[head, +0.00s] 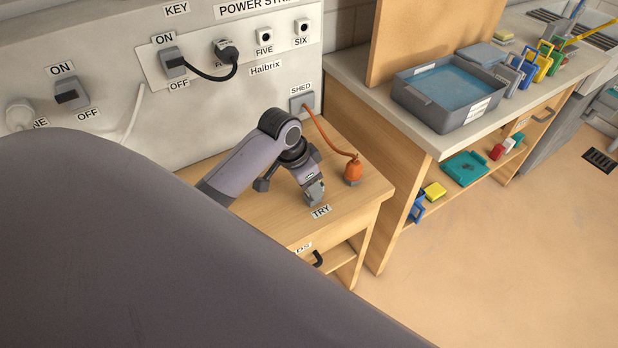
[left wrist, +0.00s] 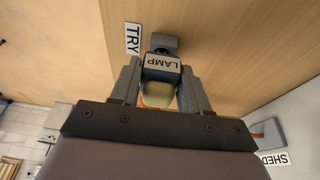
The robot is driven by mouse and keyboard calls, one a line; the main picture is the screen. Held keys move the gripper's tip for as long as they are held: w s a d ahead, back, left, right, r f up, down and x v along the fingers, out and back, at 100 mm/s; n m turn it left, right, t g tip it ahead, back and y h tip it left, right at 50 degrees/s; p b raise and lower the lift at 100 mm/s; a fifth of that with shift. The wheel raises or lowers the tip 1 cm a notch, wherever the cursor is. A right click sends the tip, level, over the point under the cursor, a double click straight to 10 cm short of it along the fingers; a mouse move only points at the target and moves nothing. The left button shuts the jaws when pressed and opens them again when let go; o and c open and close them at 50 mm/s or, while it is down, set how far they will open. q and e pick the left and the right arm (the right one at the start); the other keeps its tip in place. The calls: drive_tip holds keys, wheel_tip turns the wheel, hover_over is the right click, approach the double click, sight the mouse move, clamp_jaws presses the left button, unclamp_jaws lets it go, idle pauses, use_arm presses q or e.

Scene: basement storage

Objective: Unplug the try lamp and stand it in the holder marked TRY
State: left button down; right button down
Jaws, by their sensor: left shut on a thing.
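My left gripper (head: 312,186) is low over the wooden bench top, beside the TRY label (head: 320,212). In the left wrist view its two fingers (left wrist: 160,78) are closed on the try lamp, a small piece with a grey block marked LAMP (left wrist: 162,63) and a pale rounded body (left wrist: 157,88). A grey holder (left wrist: 163,42) is just beyond the lamp, next to the TRY label (left wrist: 133,39). The lamp looks in line with the holder; I cannot tell whether it is seated. In the head view my gripper mostly hides both. My right gripper is not in view.
An orange piece (head: 353,169) stands on the bench, its cord running to the SHED outlet (head: 302,102). A black plug (head: 226,50) is in the wall panel, beside switches (head: 173,62). A grey tub (head: 448,93) stands on the right counter. Open floor lies at right.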

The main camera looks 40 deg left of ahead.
use_arm(q)
drive_tip(key=shift+f, duration=0.7)
drive_tip(key=shift+c, duration=2.4)
unclamp_jaws()
drive_tip(key=v, duration=0.7)
drive_tip(key=shift+s, duration=0.1)
drive_tip(key=s+d+f+n, duration=0.1)
drive_tip(key=s+d, duration=0.2)
drive_tip(key=s, duration=0.4)
drive_tip(key=s+d+f+n+y, duration=0.1)
drive_tip(key=s+d+f, duration=0.1)
drive_tip(key=s, duration=0.6)
drive_tip(key=s+d+f+n, duration=0.1)
drive_tip(key=s+d, duration=0.2)
drive_tip(key=s, duration=0.4)
drive_tip(key=w+d+f+t+h, duration=0.1)
drive_tip(key=w+d+f+t, duration=0.1)
drive_tip(key=w+f+t, duration=0.4)
wheel_tip(320, 180, down, 3)
drive_tip(key=shift+w+d+f+m+t+h, duration=0.1)
drive_tip(key=shift+w+d+m+t+h, duration=0.25)
drive_tip(key=shift+t, duration=0.25)
